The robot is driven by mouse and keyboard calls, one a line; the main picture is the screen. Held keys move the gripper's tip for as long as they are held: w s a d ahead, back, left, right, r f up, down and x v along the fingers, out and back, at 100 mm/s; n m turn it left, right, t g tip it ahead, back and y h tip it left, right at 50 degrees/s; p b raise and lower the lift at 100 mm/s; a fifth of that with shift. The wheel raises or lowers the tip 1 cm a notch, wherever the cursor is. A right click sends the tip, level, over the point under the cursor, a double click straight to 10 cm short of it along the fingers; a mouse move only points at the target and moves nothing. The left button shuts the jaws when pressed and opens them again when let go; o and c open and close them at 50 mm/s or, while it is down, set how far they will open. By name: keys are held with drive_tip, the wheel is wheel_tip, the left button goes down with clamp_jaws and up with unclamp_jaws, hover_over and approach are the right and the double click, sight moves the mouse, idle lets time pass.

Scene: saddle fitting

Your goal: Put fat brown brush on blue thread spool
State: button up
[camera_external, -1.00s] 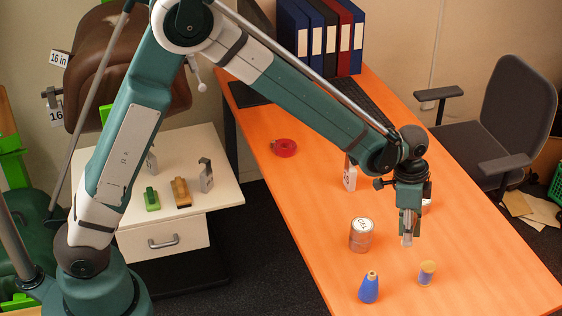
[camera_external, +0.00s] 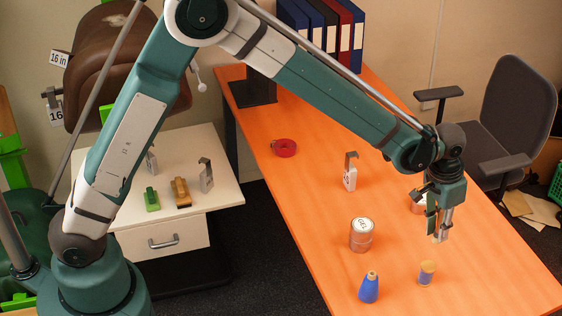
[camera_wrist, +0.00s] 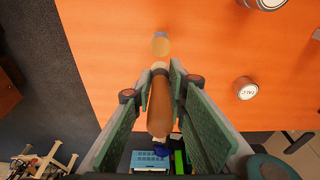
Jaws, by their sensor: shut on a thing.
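My gripper (camera_external: 441,236) is above the right side of the orange table, pointing down. In the wrist view, my gripper (camera_wrist: 158,92) is shut on a thick brown rounded thing, which I take for the fat brown brush (camera_wrist: 160,108); its pale end points away from the camera. In the external view I cannot make it out clearly between the fingers. The blue thread spool (camera_external: 427,273), with a tan top, stands upright on the table below my gripper. It also shows in the wrist view (camera_wrist: 160,44), just beyond the pale end and apparently apart from it.
A blue bottle (camera_external: 369,288) stands left of the spool. A lidded tin (camera_external: 361,236) is behind the bottle; another tin (camera_external: 417,203) is partly behind my gripper. A grey hooked piece (camera_external: 350,172) and red tape (camera_external: 285,148) are farther back. The table right of the spool is clear.

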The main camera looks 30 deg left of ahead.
hover_over(438, 270)
drive_tip(key=shift+s+a+f, duration=0.1)
drive_tip(key=shift+s+f, duration=0.05)
drive_tip(key=shift+f, duration=1.45)
drive_tip(key=shift+s+a+f, duration=0.1)
drive_tip(key=shift+s+f, duration=0.05)
drive_tip(key=shift+f, duration=1.4)
drive_tip(key=shift+f+b, duration=0.1)
drive_tip(key=shift+b, duration=0.2)
drive_tip(key=shift+f, duration=1.75)
drive_tip(key=shift+f, duration=0.15)
drive_tip(key=o, duration=0.9)
drive_tip(key=shift+r, duration=0.2)
drive_tip(key=shift+s+a+r+p, duration=0.1)
drive_tip(key=shift+s+a+r, duration=0.1)
drive_tip(key=shift+r, duration=1.75)
drive_tip(key=shift+s+a+r+p, duration=0.15)
drive_tip(key=shift+s+a+r, duration=0.1)
drive_tip(key=shift+r, duration=1.75)
drive_tip(key=shift+s+a+r+p, duration=0.1)
drive_tip(key=shift+s+a+r, duration=0.1)
drive_tip(key=shift+r, duration=1.75)
